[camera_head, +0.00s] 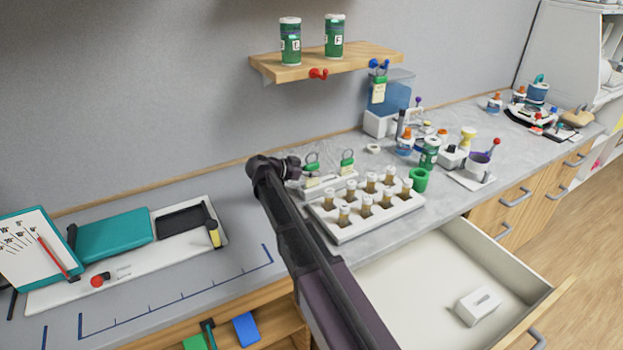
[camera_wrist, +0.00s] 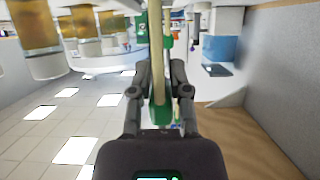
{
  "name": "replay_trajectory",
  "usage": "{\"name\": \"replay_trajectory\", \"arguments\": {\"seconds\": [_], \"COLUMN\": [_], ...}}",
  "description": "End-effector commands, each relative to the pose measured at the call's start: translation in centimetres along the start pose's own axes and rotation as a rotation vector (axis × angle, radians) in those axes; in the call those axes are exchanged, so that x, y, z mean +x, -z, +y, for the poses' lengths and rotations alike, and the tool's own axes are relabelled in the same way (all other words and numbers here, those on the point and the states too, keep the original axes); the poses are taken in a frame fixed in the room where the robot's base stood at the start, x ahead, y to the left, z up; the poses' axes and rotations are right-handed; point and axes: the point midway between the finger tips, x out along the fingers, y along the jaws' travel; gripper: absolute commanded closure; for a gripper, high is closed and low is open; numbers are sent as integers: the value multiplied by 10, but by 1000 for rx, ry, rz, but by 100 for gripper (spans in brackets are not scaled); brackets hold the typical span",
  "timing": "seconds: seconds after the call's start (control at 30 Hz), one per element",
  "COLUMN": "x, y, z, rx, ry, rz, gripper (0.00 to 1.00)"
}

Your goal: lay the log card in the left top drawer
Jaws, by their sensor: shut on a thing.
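My gripper (camera_head: 298,168) is low over the counter at the back of the white vial rack. In the wrist view my gripper (camera_wrist: 159,88) is shut on a thin upright piece with green and cream parts, seen edge-on. It looks like the left green-ringed card (camera_head: 312,163) at the small white stand (camera_head: 325,187); whether it still touches the stand I cannot tell. A second green-ringed card (camera_head: 347,163) stands to its right. Which one is the log card I cannot read. The left top drawer (camera_head: 415,280) is pulled open, with a white block (camera_head: 478,306) inside.
The white vial rack (camera_head: 365,220) stands between my gripper and the open drawer. A wooden shelf (camera_head: 330,62) with two green jars hangs above. Jars and small tools crowd the counter to the right. A teal-covered tray (camera_head: 125,268) and a clipboard (camera_head: 40,250) are left.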

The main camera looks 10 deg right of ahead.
Motion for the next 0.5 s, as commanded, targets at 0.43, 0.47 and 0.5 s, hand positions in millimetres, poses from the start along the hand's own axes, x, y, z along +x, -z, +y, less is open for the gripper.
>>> {"name": "replay_trajectory", "arguments": {"seconds": [0.43, 0.47, 0.5], "x": [16, 17, 17], "y": [-28, -28, -29], "z": [-11, -11, -11], "rx": [0, 0, 0], "ry": [0, 0, 0], "rz": [0, 0, 0], "gripper": [100, 100, 100]}}
